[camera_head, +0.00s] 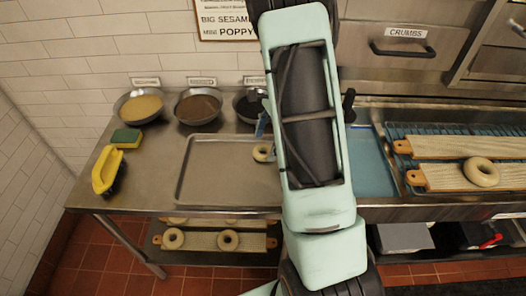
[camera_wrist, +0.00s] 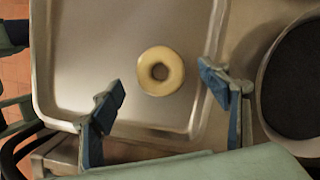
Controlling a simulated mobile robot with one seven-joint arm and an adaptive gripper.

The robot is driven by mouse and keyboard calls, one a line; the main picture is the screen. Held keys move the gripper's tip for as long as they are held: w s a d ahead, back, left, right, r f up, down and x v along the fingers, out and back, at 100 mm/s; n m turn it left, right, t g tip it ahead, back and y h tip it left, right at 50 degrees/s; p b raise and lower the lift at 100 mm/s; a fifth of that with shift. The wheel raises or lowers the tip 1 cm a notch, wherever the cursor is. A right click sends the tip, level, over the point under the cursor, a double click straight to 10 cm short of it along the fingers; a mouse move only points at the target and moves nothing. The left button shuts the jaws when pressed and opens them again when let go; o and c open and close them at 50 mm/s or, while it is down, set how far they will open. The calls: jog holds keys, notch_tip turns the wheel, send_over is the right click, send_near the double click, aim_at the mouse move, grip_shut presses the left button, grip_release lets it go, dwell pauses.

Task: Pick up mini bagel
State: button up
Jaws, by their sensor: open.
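A pale mini bagel (camera_wrist: 161,71) lies on the metal tray (camera_wrist: 75,60) in the wrist view, near the tray's edge. My gripper (camera_wrist: 158,90) is open, with its blue fingertips apart on the left and right of the bagel in the picture. No contact with the bagel shows. In the head view the bagel (camera_head: 262,152) sits at the right part of the tray (camera_head: 215,170), partly hidden by my arm. One blue finger of my gripper (camera_head: 262,124) shows just behind it.
Bowls of toppings stand at the back: yellowish (camera_head: 138,106), brown (camera_head: 198,107) and dark (camera_wrist: 295,85). A sponge (camera_head: 126,138) and a yellow-handled brush (camera_head: 107,170) lie left. A larger bagel (camera_head: 481,172) rests on a board at right. More bagels sit on the lower shelf (camera_head: 205,258).

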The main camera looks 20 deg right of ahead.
jog(key=shift+x, duration=1.2)
jog(key=c, duration=1.2)
jog(key=shift+r, duration=0.2)
jog(key=shift+d+r, duration=0.1)
jog(key=shift+r, duration=0.55)
jog(key=s+d+r, duration=0.2)
jog(key=s+r, duration=0.1)
jog(key=s, duration=0.1)
jog(key=s+d+r+b, duration=0.1)
jog(key=s+d+r, duration=0.1)
jog(key=s+r, duration=0.2)
jog(key=s+d+r+b, duration=0.1)
jog(key=s+d+r, duration=0.2)
jog(key=s+r, duration=0.1)
jog(key=shift+d+r, duration=0.15)
jog(key=shift+r, duration=0.05)
jog(key=shift+w, duration=0.1)
